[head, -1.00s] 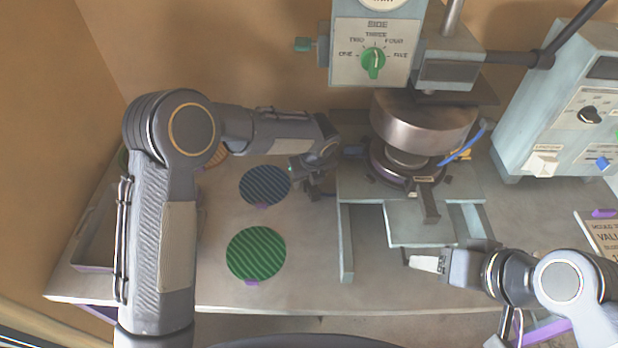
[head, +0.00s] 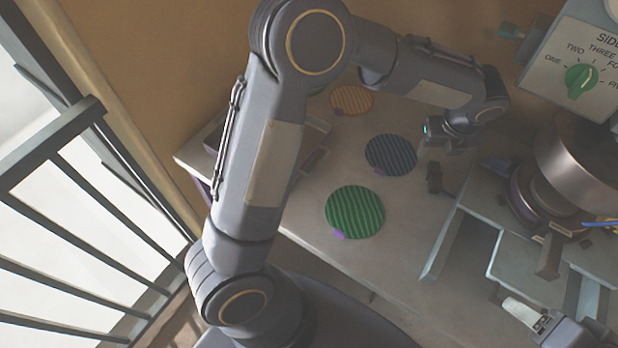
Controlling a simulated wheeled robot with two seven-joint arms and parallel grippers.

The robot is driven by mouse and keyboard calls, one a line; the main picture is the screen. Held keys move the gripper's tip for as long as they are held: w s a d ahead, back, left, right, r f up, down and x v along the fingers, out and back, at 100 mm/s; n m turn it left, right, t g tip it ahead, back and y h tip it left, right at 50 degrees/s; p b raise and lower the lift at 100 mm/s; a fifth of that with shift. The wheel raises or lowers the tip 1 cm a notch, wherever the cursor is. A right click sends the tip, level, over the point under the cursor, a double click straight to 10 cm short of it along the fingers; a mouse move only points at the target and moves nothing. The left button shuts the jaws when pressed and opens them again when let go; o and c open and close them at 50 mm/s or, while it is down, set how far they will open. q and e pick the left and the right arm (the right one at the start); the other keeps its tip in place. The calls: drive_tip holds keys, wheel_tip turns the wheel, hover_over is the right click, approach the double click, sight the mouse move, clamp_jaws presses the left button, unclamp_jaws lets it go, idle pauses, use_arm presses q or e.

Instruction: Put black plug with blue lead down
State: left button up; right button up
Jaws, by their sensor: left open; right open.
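A small black block (head: 434,178), which looks like the black plug, stands on the table right of the dark blue striped disc. No lead can be made out on it. My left gripper (head: 440,143) is open, just above and behind the block, with a gap showing between them. My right gripper (head: 520,312) is open at the bottom right, in front of the press, partly cut off by the frame edge. A blue lead (head: 600,223) shows by the press at the right edge; where it ends is out of view.
Green (head: 355,212), dark blue (head: 391,155) and orange (head: 352,100) striped discs lie on the table (head: 315,215). The press (head: 575,165) with its green dial (head: 581,79) stands at the right. A grey tray (head: 305,140) is partly behind my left arm. A railing (head: 60,150) is at far left.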

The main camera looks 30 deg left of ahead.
use_arm(q)
drive_tip(key=s+a+r+n+h, duration=0.1)
drive_tip(key=s+a+r+n, duration=0.3)
drive_tip(key=s+a+n, duration=0.25)
drive_tip(key=s+a+r+n+h, duration=0.1)
drive_tip(key=s+a+r+n, duration=0.35)
drive_tip(key=a+n, duration=0.3)
drive_tip(key=s+a+f+n+t+h, duration=0.1)
drive_tip(key=s+a+n, duration=0.1)
drive_tip(key=s+n, duration=0.6)
drive_tip(key=s+a+f+n+t+h, duration=0.1)
drive_tip(key=s+a+n+t, duration=0.1)
drive_tip(key=s+n, duration=0.7)
drive_tip(key=shift+s+h, duration=0.25)
drive_tip(key=shift+h, duration=0.15)
drive_tip(key=shift+d, duration=0.1)
